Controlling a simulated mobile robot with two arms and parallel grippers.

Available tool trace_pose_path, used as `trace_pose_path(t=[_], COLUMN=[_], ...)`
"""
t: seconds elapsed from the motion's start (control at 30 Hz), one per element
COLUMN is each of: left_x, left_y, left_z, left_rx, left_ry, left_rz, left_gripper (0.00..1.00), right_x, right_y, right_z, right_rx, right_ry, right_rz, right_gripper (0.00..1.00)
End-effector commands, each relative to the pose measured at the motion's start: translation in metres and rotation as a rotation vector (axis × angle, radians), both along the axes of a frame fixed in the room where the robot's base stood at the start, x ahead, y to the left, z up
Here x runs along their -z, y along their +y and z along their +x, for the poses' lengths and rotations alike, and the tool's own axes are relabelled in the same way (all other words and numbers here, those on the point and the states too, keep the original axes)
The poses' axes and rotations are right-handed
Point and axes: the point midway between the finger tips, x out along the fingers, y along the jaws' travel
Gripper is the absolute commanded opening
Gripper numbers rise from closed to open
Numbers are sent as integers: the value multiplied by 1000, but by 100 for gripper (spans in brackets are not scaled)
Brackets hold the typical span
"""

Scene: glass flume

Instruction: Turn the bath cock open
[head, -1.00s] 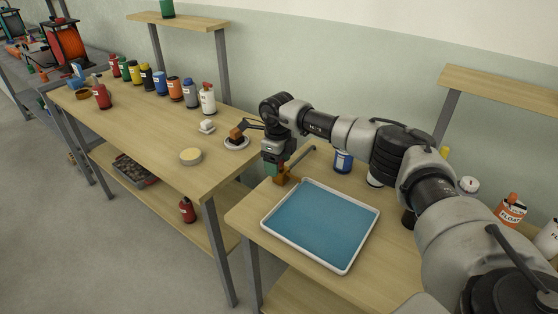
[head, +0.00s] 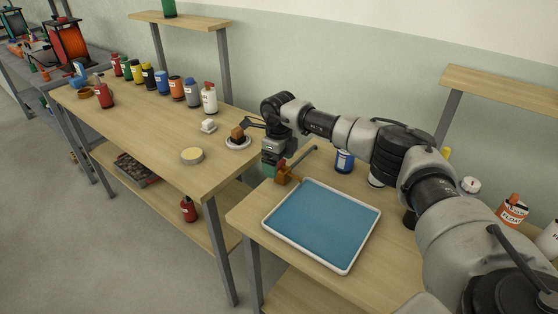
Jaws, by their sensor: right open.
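The bath (head: 322,226) is a shallow white-rimmed tray of blue liquid on the near bench. The small orange-brown bath cock (head: 284,178) stands by its far left corner. A thin grey bar (head: 303,159) slants up and right from beside the cock; I cannot tell whether it is the lever. My right gripper (head: 274,169) points down right at the cock, open, with greenish and reddish parts at its tip. It partly hides the cock, and I cannot tell whether it touches. My left gripper is not in view.
A blue-labelled jar (head: 344,161) stands behind the bath, and an orange-and-white float tub (head: 512,211) at the right. A gap separates the benches.

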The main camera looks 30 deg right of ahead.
Motion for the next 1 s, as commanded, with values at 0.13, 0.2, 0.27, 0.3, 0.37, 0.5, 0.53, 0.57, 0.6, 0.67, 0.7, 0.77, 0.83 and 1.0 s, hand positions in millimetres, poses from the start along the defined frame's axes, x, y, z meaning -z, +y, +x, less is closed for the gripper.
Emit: trace_pose_path(t=[0.13, 0.2, 0.27, 0.3, 0.37, 0.5, 0.53, 0.57, 0.6, 0.67, 0.7, 0.77, 0.83, 1.0], left_x=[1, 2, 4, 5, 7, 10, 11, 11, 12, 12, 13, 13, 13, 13], left_y=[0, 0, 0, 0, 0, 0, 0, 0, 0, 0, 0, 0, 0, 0], left_z=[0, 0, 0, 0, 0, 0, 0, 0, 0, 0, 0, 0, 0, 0], left_rx=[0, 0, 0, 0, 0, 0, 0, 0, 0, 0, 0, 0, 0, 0], left_ry=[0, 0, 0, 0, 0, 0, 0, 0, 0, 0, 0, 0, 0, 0], left_rz=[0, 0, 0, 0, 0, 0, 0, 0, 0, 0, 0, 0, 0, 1], left_gripper=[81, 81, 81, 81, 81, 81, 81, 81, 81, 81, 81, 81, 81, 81], right_x=[-4, -12, -21, -29, -42, -71, -76, -81, -88, -95, -99, -104, -107, -108], right_y=[0, 0, 0, 0, 0, 0, 0, 0, 0, 0, 0, 0, 0, 0], right_z=[0, 1, 1, 1, 1, 1, 1, 1, 1, 1, 1, 0, 0, 0], right_rx=[0, 0, 0, -1, -1, 0, 0, 0, 0, 0, 0, 0, 0, 0], right_ry=[-1, -3, -3, -4, -4, -5, -3, -3, -4, -2, -2, -1, 0, 0], right_rz=[0, 1, 1, 1, 1, 2, 1, 1, 1, 0, 0, 0, 0, 0], right_gripper=[92, 92, 92, 92, 92, 92, 92, 92, 92, 92, 92, 92, 92, 92])
